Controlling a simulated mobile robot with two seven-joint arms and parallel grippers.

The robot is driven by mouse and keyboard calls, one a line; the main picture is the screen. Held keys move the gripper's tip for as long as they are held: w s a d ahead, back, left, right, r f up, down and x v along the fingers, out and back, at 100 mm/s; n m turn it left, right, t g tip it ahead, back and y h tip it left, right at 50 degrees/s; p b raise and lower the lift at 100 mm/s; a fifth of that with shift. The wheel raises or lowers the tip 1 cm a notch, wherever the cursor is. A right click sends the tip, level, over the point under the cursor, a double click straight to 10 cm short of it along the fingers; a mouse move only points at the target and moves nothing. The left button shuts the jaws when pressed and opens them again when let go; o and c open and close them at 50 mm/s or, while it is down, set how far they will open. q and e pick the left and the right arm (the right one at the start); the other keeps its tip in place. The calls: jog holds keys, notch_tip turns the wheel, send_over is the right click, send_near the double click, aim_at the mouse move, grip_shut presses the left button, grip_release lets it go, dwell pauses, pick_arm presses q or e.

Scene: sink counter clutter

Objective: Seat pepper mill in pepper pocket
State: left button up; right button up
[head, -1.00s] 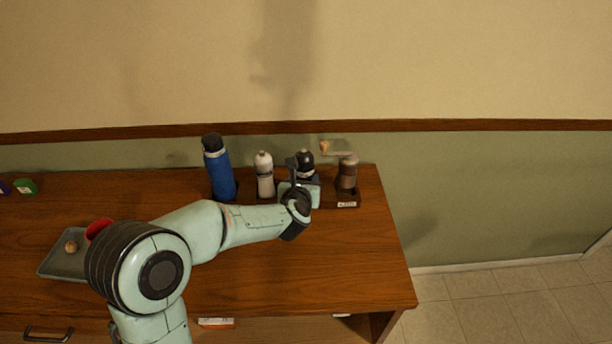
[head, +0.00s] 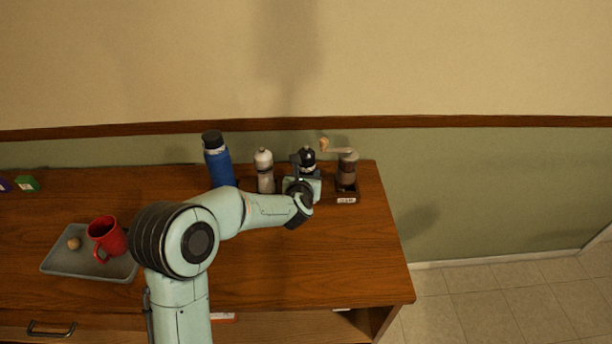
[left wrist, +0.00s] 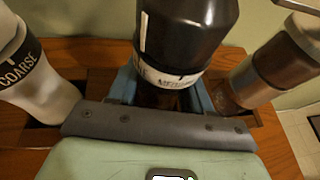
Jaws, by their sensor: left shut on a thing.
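The black pepper mill (head: 307,156) stands about upright at the back of the counter, between the white mill and the brown grinder. My left gripper (head: 305,174) is shut on it from the front. In the left wrist view the black body (left wrist: 188,35), with a pale label band, rises between the blue fingers (left wrist: 163,92). Its lower end is mostly hidden by my gripper. A dark wooden holder (left wrist: 95,88) shows around it. I cannot tell whether its base is inside the pepper pocket or above it.
The white mill marked COARSE (left wrist: 35,70) stands close on the left, and the brown crank grinder (head: 347,171) close on the right. A blue bottle (head: 219,166) is farther left. A red mug (head: 107,237) sits on a grey tray (head: 62,263). The counter's front right is clear.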

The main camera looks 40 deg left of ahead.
pick_arm(q)
jog(key=o, duration=1.2)
jog(key=shift+s+d+r, duration=0.15)
jog(key=shift+s+r, duration=0.1)
jog(key=shift+r, duration=0.05)
jog(key=v, duration=1.1)
jog(key=shift+s+d+b, duration=0.15)
jog(key=shift+s+b, duration=0.05)
jog(key=shift+b, duration=0.15)
